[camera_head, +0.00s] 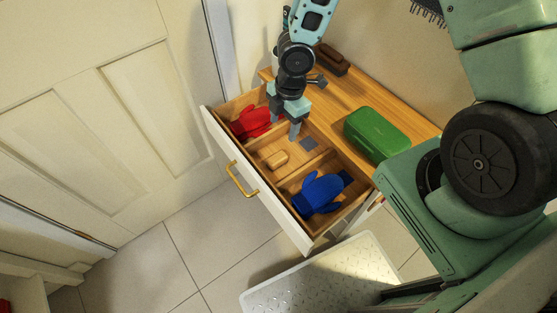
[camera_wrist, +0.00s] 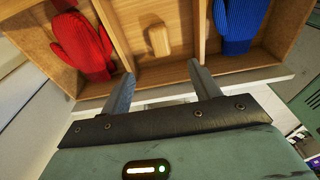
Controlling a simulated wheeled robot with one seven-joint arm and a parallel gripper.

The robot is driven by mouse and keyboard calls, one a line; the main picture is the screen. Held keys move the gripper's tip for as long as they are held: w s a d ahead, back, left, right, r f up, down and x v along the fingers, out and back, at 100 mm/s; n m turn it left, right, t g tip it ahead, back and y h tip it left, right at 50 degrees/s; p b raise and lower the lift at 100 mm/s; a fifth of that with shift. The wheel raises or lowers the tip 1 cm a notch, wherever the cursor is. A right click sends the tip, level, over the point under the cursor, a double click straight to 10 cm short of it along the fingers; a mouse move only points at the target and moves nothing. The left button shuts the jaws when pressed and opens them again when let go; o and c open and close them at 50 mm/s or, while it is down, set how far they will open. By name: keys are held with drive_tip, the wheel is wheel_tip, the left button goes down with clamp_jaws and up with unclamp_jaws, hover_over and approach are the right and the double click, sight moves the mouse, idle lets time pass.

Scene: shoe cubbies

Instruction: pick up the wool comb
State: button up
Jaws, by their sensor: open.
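The open drawer (camera_head: 237,165) has three compartments. A small pale wooden piece (camera_head: 277,160), which looks like the wool comb, lies in the middle one. It also shows in the wrist view (camera_wrist: 158,40), ahead of my fingers. A grey patch (camera_head: 308,143) shows in the same compartment; I cannot tell if it belongs to the piece. My gripper (camera_head: 284,121) is open, its fingers pointing down over the drawer near the wooden piece. In the wrist view the fingers (camera_wrist: 161,73) are apart with nothing between them.
A red glove (camera_head: 252,122) lies in the left compartment and a blue glove (camera_head: 318,193) in the right one. Thin dividers separate them. A green case (camera_head: 377,134) and a dark brown brush (camera_head: 332,59) sit on the wooden top. A white ridged tray (camera_head: 320,285) lies on the floor.

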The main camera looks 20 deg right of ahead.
drive_tip(key=b, duration=0.4)
approach(277, 157)
wheel_tip(277, 157, down, 5)
drive_tip(key=shift+s+f, duration=0.1)
drive_tip(key=f+b, duration=0.1)
drive_tip(key=f, duration=0.1)
drive_tip(key=a+f+b, duration=0.1)
drive_tip(key=f, duration=0.2)
drive_tip(key=c, duration=1.1)
